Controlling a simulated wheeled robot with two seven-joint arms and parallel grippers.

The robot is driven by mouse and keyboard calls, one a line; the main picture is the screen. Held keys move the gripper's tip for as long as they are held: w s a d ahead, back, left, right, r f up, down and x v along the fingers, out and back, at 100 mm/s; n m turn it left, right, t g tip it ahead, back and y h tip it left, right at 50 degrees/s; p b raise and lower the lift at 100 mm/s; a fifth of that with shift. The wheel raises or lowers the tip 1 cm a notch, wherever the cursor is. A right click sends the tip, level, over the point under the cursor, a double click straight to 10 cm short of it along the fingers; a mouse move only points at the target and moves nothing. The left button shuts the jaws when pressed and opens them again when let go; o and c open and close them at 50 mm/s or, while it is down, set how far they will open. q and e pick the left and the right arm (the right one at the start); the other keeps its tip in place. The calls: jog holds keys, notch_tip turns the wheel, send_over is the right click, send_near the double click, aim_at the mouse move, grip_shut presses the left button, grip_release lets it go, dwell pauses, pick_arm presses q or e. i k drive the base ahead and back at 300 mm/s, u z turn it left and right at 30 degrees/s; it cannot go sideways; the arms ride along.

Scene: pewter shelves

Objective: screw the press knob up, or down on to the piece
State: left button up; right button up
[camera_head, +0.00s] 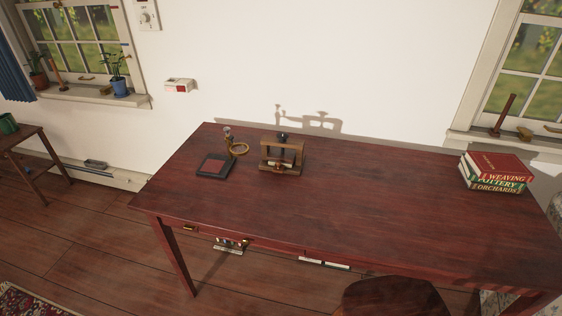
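A small wooden press (282,157) stands toward the back of the dark red table, left of its middle. Its dark knob (282,137) sits on top of a screw above the upper crossbar. A small pale and reddish piece (279,166) seems to lie low inside the frame; whether the press touches it is too small to tell. Neither of my grippers is in view.
Stacked books (496,171) lie at the right. A chair (395,297) is at the front edge. The table's middle is clear.

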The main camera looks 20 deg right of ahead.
aim_at(282, 136)
jog(key=u, duration=0.3)
jog(key=k, duration=0.4)
jog(key=u, duration=0.35)
jog(key=i, duration=0.4)
jog(key=z, duration=0.75)
jog(key=i, duration=1.55)
jog(key=u, duration=0.1)
